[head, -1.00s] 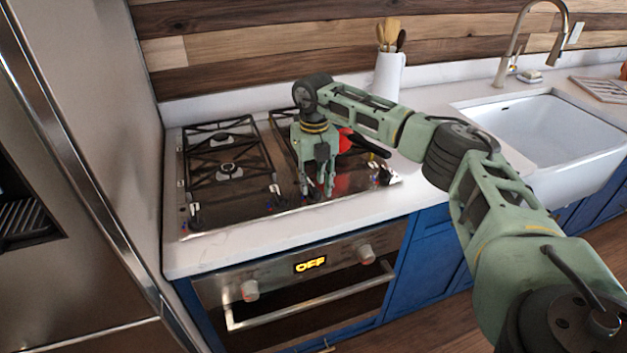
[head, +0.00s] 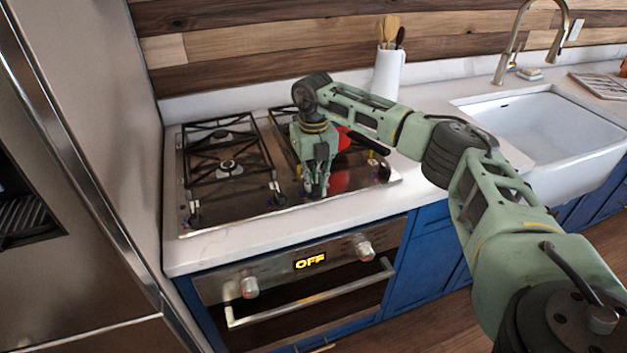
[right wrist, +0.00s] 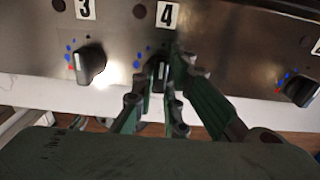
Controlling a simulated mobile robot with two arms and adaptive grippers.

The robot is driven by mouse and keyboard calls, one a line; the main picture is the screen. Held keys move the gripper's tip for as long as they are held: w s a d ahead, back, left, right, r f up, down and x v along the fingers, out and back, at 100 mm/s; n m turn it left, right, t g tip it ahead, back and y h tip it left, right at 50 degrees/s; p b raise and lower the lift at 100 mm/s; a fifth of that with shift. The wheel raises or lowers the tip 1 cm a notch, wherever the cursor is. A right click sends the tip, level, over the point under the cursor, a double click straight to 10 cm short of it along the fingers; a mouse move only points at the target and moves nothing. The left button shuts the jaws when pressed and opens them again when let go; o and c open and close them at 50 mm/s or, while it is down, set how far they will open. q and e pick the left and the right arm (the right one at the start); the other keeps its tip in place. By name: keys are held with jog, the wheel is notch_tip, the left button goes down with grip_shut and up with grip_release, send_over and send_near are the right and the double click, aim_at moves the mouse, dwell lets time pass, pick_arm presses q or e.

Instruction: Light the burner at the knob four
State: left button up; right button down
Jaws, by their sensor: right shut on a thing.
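The steel cooktop (head: 240,205) has a row of black knobs along its front edge. In the right wrist view, the knob four (right wrist: 160,72) sits below the printed 4 label (right wrist: 167,14), partly hidden by my fingers. My right gripper (head: 316,194) reaches down to the cooktop's front edge. Its fingers (right wrist: 153,102) are shut on the knob four, one on each side. The knob's exact angle is hard to tell. No flame shows on the visible burners. My left gripper is not in view.
Knob three (right wrist: 90,63) is left of the held knob; another knob (right wrist: 300,90) is to the right. A red pan (head: 342,139) with a black handle (head: 370,143) sits behind my gripper on the cooktop. A utensil holder (head: 388,74) stands behind.

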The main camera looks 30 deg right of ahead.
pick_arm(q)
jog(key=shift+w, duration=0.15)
pick_arm(e)
jog(key=shift+n, duration=0.7)
jog(key=n, duration=0.5)
jog(key=shift+b, duration=0.3)
jog(key=n, duration=0.5)
jog(key=shift+n, duration=0.3)
jog(key=n, duration=0.4)
jog(key=shift+r+b, duration=0.1)
jog(key=shift+b, duration=0.3)
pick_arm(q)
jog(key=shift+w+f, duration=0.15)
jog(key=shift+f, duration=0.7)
pick_arm(e)
jog(key=n, duration=0.5)
jog(key=shift+w, duration=0.1)
jog(key=c, duration=1.8)
grip_release()
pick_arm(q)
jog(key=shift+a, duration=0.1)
pick_arm(e)
jog(key=shift+o, duration=0.2)
